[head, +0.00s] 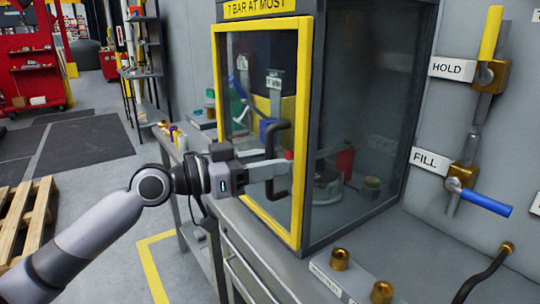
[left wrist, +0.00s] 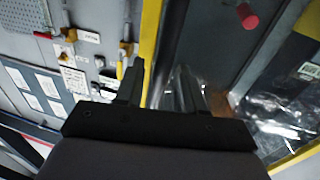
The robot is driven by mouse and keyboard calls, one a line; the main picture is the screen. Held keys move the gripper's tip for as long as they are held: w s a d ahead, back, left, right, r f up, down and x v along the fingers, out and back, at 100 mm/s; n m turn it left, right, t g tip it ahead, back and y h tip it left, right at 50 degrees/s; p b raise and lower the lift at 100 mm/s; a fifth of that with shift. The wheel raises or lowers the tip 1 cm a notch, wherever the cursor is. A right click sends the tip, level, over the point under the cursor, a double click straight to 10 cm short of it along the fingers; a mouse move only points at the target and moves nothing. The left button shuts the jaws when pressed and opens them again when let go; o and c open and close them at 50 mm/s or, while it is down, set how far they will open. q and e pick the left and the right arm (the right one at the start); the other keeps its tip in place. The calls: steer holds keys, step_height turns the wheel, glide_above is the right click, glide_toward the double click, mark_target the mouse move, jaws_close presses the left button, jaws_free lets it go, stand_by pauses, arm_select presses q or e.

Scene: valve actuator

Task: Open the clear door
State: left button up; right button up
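The clear door (head: 302,140) is a glass pane in a yellow frame on the front of a grey cabinet. It looks shut or nearly so in the head view. Its black upright handle (head: 284,140) is on the pane. My left gripper (head: 276,170) is level with the handle, its fingers reaching to the bar; whether they touch it I cannot tell. In the left wrist view, my left gripper's fingers (left wrist: 162,80) stand apart with a gap, and no bar shows clearly between them. The yellow frame (left wrist: 151,35) shows beyond. My right gripper is not in view.
Right of the cabinet (head: 365,110) are a yellow-handled HOLD valve (head: 490,35) and a blue-handled FILL valve (head: 485,200). Brass fittings (head: 340,259) stand on the bench in front. A pallet (head: 25,225) lies at the left, with open floor beyond.

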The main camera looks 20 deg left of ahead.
arm_select(q)
steer(key=shift+w+d, duration=0.25)
jaws_close()
steer(key=shift+s+a, duration=0.1)
steer(key=shift+s, duration=0.05)
